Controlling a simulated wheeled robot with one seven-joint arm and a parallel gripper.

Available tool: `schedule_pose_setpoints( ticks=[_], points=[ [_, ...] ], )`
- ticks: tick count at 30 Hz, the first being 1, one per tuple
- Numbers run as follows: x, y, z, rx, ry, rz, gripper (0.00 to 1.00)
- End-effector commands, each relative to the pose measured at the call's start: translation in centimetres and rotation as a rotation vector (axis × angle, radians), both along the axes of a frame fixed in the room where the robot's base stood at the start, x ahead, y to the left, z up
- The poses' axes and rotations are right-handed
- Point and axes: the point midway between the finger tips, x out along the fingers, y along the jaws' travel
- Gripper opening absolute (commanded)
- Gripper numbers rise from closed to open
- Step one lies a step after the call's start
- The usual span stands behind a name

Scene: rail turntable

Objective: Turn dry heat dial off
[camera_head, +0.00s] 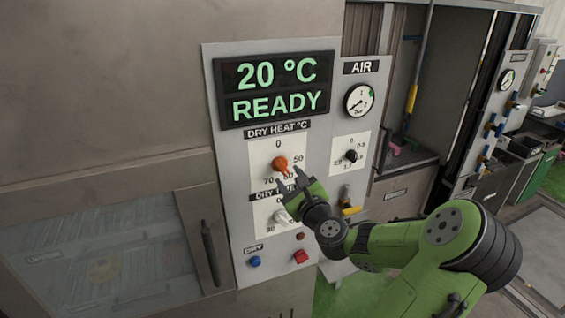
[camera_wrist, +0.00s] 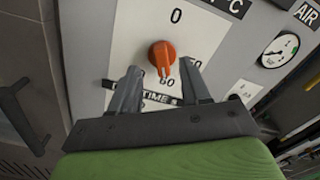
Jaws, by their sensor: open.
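The dry heat dial is an orange knob (camera_head: 280,163) on a white plate marked 0, 50, 60 and 70, under the "DRY HEAT °C" label. In the wrist view the knob (camera_wrist: 162,55) stands just beyond my fingertips, its ridge running towards the 60 mark and the 0 above it. My gripper (camera_head: 288,181) is open and empty, just below the knob. In the wrist view my gripper (camera_wrist: 160,73) has one finger on each side below the knob, seemingly not touching it. My fingers partly hide the lower marks and the dry time label.
The display (camera_head: 275,88) above reads 20 °C READY. A white dry time knob (camera_head: 283,217) sits below, partly behind my gripper. To the right are the black air knob (camera_head: 351,156) and pressure gauge (camera_head: 359,100).

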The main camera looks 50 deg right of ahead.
Motion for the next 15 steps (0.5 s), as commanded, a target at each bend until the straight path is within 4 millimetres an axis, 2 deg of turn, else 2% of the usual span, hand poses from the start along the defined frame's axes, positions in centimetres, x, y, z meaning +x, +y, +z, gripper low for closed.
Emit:
schedule_pose_setpoints(
  ticks=[1, 6, 10, 15],
  points=[
    [1.3, -0.5, 0.3, -0.001, -0.004, 0.005, 0.47],
    [4.0, -2.3, 0.2, 0.0, -0.002, 0.001, 0.47],
    [4.9, -2.9, 0.1, 0.0, -0.002, 0.0, 0.47],
    [5.0, -3.0, -0.1, 0.001, 0.0, -0.001, 0.47]
  ],
)
